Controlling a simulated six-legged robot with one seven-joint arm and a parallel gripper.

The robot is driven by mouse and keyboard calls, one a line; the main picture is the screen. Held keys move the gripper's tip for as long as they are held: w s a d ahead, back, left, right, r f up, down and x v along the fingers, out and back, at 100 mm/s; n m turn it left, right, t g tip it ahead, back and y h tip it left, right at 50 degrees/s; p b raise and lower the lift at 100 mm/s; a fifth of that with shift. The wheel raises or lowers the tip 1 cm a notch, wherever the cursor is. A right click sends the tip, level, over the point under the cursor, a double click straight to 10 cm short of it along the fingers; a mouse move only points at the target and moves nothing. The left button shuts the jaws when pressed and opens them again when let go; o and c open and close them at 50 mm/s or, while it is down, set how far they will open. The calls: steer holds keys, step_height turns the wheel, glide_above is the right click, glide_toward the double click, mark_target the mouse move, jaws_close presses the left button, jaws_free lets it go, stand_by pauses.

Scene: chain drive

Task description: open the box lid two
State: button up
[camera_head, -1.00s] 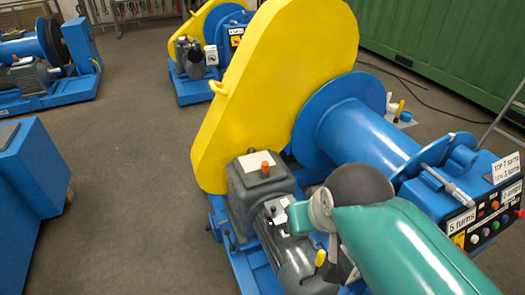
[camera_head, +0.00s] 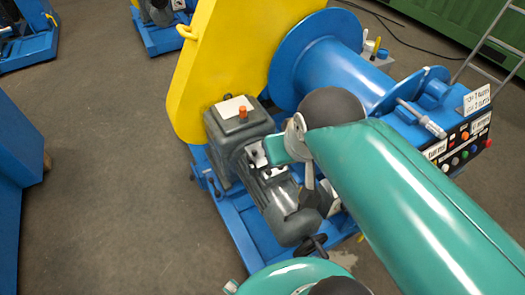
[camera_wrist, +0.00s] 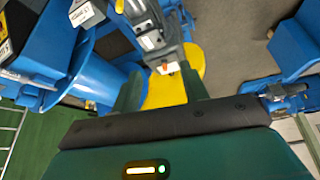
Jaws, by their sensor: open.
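I cannot tell which part is box lid two. A grey gearbox (camera_head: 238,125) with a white label and an orange plug (camera_head: 242,113) sits beside the yellow guard (camera_head: 220,60). A dark grey motor (camera_head: 285,205) adjoins it, with a small white plate with dark knobs (camera_head: 257,158) between them. My green arm crosses the motor's right side and hides part of it. In the wrist view my gripper (camera_wrist: 162,85) is open and empty, its two green fingers apart, with the yellow guard (camera_wrist: 165,92) beyond them and the white plate (camera_wrist: 150,41) above. No contact shows.
A blue drum (camera_head: 345,75) and a control panel (camera_head: 465,140) with buttons and signs stand right of the guard. A blue cabinet (camera_head: 20,170) is at left. The floor (camera_head: 110,170) between is clear. A ladder (camera_head: 490,50) stands at far right.

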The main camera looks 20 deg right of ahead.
steer(key=w+m+g, duration=0.1)
steer(key=w+g, duration=0.1)
steer(key=w, duration=1.1)
steer(key=m+g, duration=0.4)
glide_above(254, 151)
step_height(254, 151, down, 33)
step_height(254, 151, down, 14)
steer(key=shift+w+r, duration=0.1)
steer(key=shift+r, duration=0.05)
jaws_close()
